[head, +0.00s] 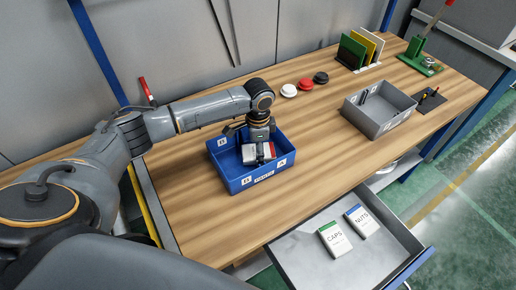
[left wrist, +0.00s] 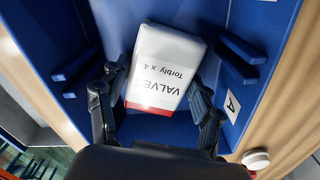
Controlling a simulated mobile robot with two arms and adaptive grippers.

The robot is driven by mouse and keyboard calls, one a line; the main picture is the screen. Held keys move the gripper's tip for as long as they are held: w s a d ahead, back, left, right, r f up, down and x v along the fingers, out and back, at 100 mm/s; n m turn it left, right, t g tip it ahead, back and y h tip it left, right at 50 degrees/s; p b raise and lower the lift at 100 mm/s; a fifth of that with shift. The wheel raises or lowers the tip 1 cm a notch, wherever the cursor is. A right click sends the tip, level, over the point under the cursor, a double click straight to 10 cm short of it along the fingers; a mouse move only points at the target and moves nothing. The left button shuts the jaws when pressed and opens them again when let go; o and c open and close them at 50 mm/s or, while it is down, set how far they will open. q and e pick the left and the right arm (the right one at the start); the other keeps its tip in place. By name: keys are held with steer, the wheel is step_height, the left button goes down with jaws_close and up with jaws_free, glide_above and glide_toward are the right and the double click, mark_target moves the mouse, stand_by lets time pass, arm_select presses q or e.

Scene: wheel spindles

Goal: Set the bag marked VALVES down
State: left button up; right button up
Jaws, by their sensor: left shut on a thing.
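The bag marked VALVES (left wrist: 165,68) is white with a red end and reads "Torbly x 4". It is between the fingers of my left gripper (left wrist: 157,88), which is shut on it. In the head view the bag (head: 250,155) shows white and red below my left gripper (head: 259,146), inside the walls of the blue bin (head: 236,186). The bin has labels, one reading A, and blue dividers inside (left wrist: 240,48). I cannot tell whether the bag touches the bin floor. My right gripper is not in view.
The blue bin stands on a wooden bench (head: 325,130). A grey bin (head: 367,124) stands to the right. An open drawer (head: 300,262) in front holds a CAPS bag (head: 334,239) and a NUTS bag (head: 361,221). Round buttons (head: 305,84) and upright coloured plates (head: 352,52) are behind.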

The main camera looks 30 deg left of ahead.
arm_select(q)
steer(key=shift+f, duration=0.2)
steer(key=o, duration=1.1)
steer(key=shift+o, duration=0.6)
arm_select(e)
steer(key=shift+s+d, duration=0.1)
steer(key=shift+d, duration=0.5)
arm_select(q)
steer(key=shift+r, duration=0.15)
step_height(320, 180, up, 12)
steer(key=b, duration=0.1)
steer(key=shift+b, duration=0.35)
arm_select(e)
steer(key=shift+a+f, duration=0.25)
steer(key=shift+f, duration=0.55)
